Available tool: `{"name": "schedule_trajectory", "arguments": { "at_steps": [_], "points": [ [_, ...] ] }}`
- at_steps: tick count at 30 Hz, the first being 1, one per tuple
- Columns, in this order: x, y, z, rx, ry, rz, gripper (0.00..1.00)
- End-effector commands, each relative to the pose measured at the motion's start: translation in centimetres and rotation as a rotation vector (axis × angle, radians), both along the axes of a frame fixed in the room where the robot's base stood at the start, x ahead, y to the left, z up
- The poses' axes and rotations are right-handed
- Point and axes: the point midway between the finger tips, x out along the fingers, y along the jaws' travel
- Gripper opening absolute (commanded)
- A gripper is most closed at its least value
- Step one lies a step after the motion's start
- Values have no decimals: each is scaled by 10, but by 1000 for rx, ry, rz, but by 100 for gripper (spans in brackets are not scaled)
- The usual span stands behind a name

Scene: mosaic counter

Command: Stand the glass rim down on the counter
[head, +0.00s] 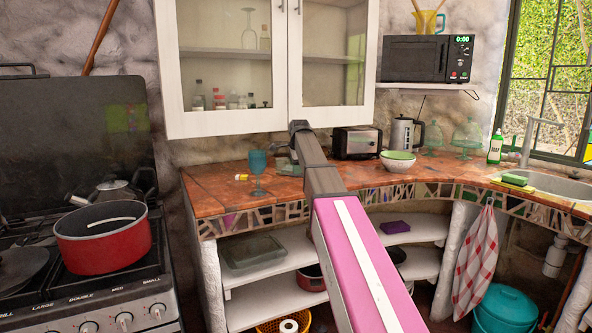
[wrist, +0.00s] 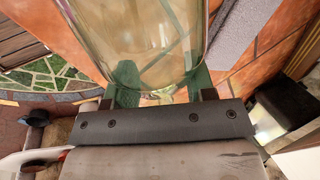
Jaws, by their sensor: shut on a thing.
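A clear glass (wrist: 140,35) fills the upper middle of the wrist view. Its rounded near end lies close to my palm, and its far end runs out of the top of the picture. My gripper (wrist: 158,80) is shut on the glass, with a green finger at each side of it. The orange-brown counter (wrist: 228,45) shows behind. In the head view the counter (head: 215,193) runs under the cabinet, and my arm largely hides the gripper and the glass. I cannot tell which end is the rim, or whether the glass touches the counter.
A teal goblet (head: 257,170) stands left of my arm, with a small yellow-and-white item (head: 241,177) beside it. A toaster (head: 356,142), kettle (head: 404,133) and bowls (head: 398,162) stand to the right. The cabinet (head: 225,125) hangs above. The counter's front left is clear.

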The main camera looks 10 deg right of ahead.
Motion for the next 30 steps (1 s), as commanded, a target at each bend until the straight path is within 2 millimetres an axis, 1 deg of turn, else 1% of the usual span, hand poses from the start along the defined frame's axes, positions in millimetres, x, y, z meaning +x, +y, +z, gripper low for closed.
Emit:
{"name": "schedule_trajectory", "arguments": {
  "at_steps": [8, 22, 30],
  "points": [
    [0, 0, -8, -1, 0, 0, 18],
    [0, 0, -38, 0, 0, 0, 18],
    [0, 0, -43, 0, -1, 0, 18]
  ]
}}
